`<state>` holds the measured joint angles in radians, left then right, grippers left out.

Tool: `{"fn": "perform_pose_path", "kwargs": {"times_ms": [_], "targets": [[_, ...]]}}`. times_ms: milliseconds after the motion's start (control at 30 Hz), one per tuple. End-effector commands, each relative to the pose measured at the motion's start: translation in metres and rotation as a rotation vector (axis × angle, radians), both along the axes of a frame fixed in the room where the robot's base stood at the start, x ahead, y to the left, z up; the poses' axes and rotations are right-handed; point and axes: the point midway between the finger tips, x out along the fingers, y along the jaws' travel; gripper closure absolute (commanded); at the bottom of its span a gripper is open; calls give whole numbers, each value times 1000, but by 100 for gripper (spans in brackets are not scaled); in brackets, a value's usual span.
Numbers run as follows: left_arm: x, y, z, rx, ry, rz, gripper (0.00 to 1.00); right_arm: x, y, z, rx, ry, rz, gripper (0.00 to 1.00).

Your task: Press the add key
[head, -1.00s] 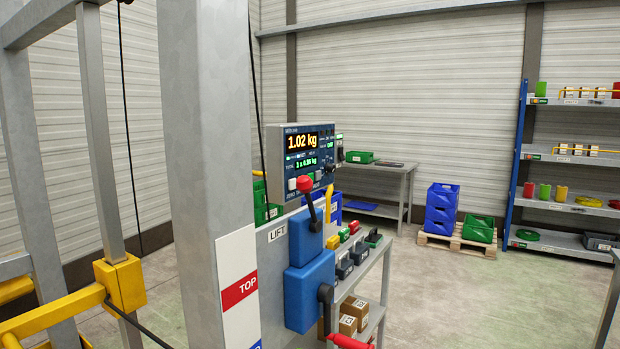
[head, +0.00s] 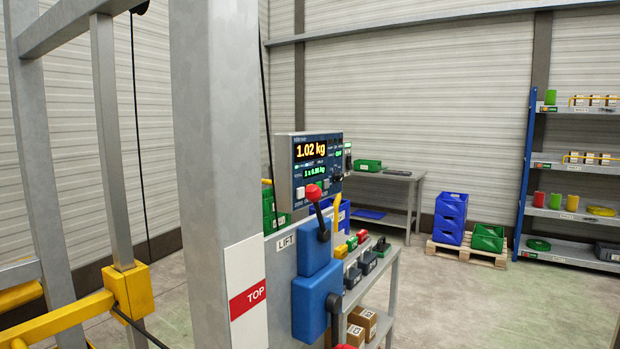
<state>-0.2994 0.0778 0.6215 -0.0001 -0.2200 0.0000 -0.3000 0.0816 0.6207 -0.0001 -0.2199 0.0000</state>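The weighing indicator (head: 309,170) stands behind the lift post, its face turned toward the right of the head view. Its display (head: 311,151) reads 1.02 kg in orange, with a smaller green line below. White and red keys (head: 300,192) sit along its lower face; their labels are too small to read, so I cannot tell which one is the add key. Neither of my grippers shows in the head view.
A grey post (head: 214,150) and a yellow-jointed rail (head: 128,290) fill the left. Blue lift boxes (head: 317,300) stand before a bench with small coloured items. A table (head: 400,178), stacked blue crates (head: 451,215) and a shelf (head: 528,170) stand behind. Floor at right is clear.

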Motion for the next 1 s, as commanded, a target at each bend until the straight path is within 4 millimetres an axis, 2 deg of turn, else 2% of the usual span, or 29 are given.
{"fn": "perform_pose_path", "kwargs": {"times_ms": [67,433,1000], "targets": [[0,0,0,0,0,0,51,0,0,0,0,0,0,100],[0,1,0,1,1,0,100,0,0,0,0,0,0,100],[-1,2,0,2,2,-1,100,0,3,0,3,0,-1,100]]}}
